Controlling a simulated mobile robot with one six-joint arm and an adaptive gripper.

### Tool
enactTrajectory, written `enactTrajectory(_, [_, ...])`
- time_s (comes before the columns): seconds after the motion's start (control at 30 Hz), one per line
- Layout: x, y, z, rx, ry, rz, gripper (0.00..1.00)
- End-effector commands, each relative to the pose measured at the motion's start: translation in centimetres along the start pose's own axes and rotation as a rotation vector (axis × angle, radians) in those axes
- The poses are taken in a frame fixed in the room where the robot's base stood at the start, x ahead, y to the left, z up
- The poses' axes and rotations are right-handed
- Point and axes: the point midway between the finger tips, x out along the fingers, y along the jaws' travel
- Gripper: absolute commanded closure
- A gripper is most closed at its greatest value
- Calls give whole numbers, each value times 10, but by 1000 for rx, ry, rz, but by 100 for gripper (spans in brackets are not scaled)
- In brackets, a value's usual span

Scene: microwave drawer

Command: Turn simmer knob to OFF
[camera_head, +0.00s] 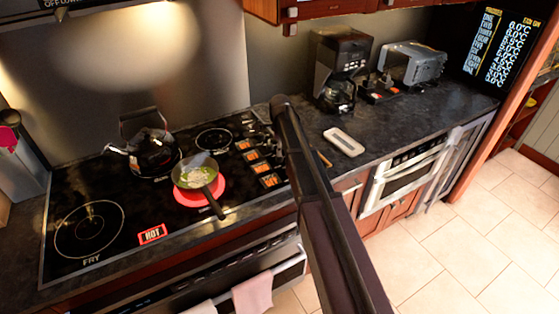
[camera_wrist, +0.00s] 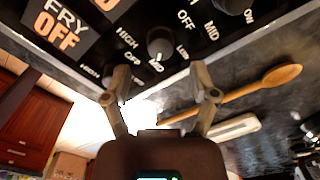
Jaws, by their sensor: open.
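The black cooktop (camera_head: 110,180) has a strip of small displays (camera_head: 252,157) along its right side, beside my arm. In the wrist view, a round black knob (camera_wrist: 160,42) stands ahead of my gripper (camera_wrist: 161,88), with HIGH, OFF, MID and LOW printed around it. Another knob (camera_wrist: 230,6) shows at the top edge. A display (camera_wrist: 62,27) reads FRY OFF. I cannot tell which knob is the simmer one. My gripper is open and empty, its fingers spread just short of the near knob. In the head view my arm hides most of the knobs and gripper.
A pan (camera_head: 197,172) sits on a glowing red burner, near a lit HOT sign (camera_head: 152,233). A kettle (camera_head: 152,158) stands behind it. A wooden spoon (camera_wrist: 265,84) and a white spoon rest (camera_head: 343,142) lie on the counter beside the cooktop. A coffee maker (camera_head: 340,70) stands behind.

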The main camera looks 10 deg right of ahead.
Motion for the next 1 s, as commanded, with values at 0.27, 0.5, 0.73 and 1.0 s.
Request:
enactTrajectory(0.27, [25,0,0,0,0,0,24])
enactTrajectory(0.5, [37,0,0,0,0,0,24])
enactTrajectory(0.73, [40,0,0,0,0,0,24])
enactTrajectory(1.0, [39,0,0,0,0,0,24])
